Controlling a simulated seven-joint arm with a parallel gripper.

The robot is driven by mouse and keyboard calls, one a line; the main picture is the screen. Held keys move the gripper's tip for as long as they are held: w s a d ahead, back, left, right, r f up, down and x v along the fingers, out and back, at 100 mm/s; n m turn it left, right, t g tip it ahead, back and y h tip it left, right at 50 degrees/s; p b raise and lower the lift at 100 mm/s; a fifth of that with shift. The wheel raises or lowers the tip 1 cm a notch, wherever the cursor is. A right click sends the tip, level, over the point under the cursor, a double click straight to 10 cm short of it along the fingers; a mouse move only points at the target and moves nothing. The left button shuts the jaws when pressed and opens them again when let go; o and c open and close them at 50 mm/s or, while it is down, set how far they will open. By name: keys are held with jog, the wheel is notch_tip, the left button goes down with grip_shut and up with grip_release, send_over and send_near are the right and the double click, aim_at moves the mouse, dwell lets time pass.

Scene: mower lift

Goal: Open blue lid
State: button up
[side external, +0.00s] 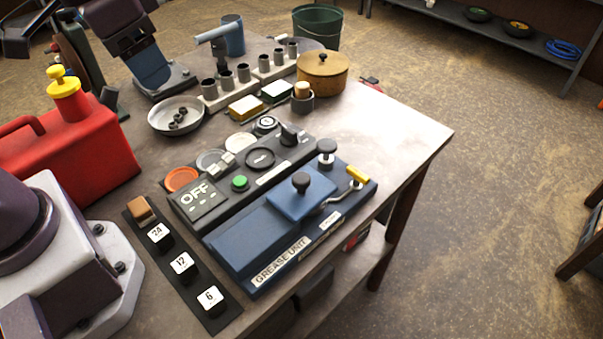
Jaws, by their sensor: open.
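The blue grease unit (250,238) lies near the right edge of the workbench, with a label reading "GREASE UNIT" on its front side. A lighter blue lid (287,204) with a black knob (301,181) sits flat on its top and looks closed. Beside the lid stand another black knob (326,147) and a lever with a yellow handle (357,175). My arm's base shows at the lower left.
A control panel (197,194) marked "OFF" with a green button (240,182) lies left of the unit. A strip of numbered switches (183,264) lies nearer the camera. A red can (85,150) stands left. Bare bench (395,130) shows at right.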

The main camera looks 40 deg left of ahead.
jog(key=w+d+f+n+g, duration=0.2)
jog(key=w+d+f, duration=0.2)
jog(key=w+d, duration=0.25)
jog(key=n, duration=0.8)
send_near(301, 177)
jog(key=shift+g, duration=0.4)
jog(key=f, duration=0.9)
jog(key=shift+w+d+f, duration=0.15)
jog(key=shift+w+d, duration=0.05)
jog(key=shift+w, duration=0.15)
